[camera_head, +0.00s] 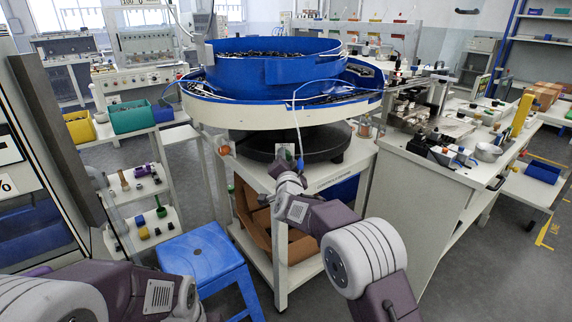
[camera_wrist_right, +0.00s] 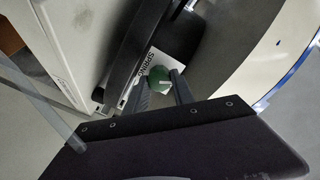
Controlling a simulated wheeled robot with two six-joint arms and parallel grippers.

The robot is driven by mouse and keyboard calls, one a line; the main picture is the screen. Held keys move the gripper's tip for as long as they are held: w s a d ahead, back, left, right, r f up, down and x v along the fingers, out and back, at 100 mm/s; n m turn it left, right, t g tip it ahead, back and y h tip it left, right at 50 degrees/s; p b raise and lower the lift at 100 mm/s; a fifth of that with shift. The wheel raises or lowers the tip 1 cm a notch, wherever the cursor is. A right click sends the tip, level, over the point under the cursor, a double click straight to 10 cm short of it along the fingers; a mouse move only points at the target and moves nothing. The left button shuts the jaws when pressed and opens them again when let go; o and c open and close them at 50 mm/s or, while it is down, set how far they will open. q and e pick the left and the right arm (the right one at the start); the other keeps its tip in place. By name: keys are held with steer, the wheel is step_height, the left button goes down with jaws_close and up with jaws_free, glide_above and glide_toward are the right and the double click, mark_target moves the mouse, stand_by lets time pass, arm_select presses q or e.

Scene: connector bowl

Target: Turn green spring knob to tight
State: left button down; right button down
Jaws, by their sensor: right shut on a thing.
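The green knob (camera_wrist_right: 158,79) has a white pointer line and sits on a white plate lettered SPRING (camera_wrist_right: 148,62). In the wrist view the two fingers of my right gripper (camera_wrist_right: 161,84) stand on either side of the knob, shut on it. In the head view my right gripper (camera_head: 287,163) reaches the small label at the front of the bowl stand, and hides most of the knob. My left arm shows at the lower left, but its gripper is not in view.
A big blue feeder bowl (camera_head: 265,72) with many small parts stands above the white stand (camera_head: 283,245). A blue stool (camera_head: 203,258) and a small shelf of knobs and parts stand left. A white workbench (camera_head: 440,165) stands right.

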steer(key=m+b, duration=0.3)
steer(key=m, duration=0.2)
steer(key=shift+f, duration=0.15)
steer(key=shift+m+b, duration=0.3)
steer(key=shift+m, duration=0.1)
steer(key=c, duration=1.1)
jaws_free()
steer(key=shift+o, duration=0.2)
steer(key=s, duration=0.9)
steer(key=shift+d+p, duration=0.2)
steer(key=shift+p, duration=0.15)
